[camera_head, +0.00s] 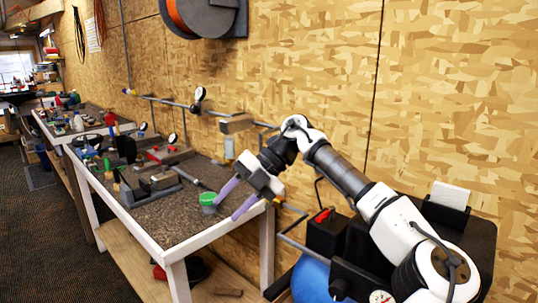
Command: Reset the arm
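My gripper (225,203) is above the near right corner of the workbench (165,226). Its two purple fingers are spread wide apart, and I see nothing held between them. A small jar with a green lid (208,199) stands on the bench behind the fingers in the picture; I cannot tell how far apart they are. My arm reaches in from the lower right and is bent, with its elbow raised in front of the wall.
Vises, clamps and several tools (110,165) crowd the bench's far part. A blue tank (311,281) with a black machine (327,233) stands right of the bench. A chipboard wall (310,70) with a hose reel (203,16) is behind. Carpeted floor (50,245) is clear at left.

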